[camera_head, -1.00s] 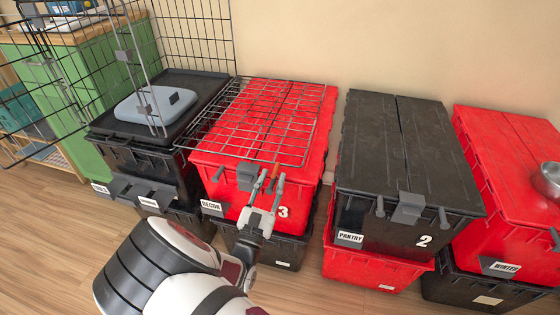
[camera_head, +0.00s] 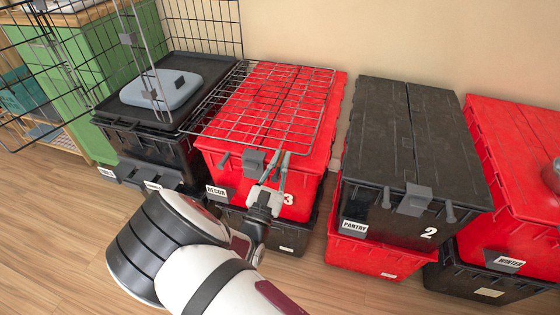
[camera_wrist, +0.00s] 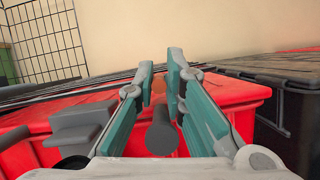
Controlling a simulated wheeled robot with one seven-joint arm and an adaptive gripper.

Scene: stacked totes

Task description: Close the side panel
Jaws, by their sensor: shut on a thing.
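A grey wire panel (camera_head: 270,105) stretches level across the top of the red tote (camera_head: 225,180) marked 3 in the head view; I take it for the side panel. Its left edge reaches toward the black tote; I cannot tell how it joins the wire cage. My gripper (camera_head: 281,160) is at the red tote's front, right of the grey latch (camera_head: 254,161) and close to the panel's front edge. In the wrist view my gripper (camera_wrist: 160,72) has its fingers on either side of a dark grey peg (camera_wrist: 162,132) and is shut on it. The fingers hide the peg in the head view.
At left, a black tote (camera_head: 110,127) carries a blue-grey pad (camera_head: 160,90) near the upright wire mesh (camera_head: 205,25). At right stand a black tote (camera_head: 400,135) marked 2 and a red tote (camera_head: 515,200). Wooden floor (camera_head: 55,235) is clear in front.

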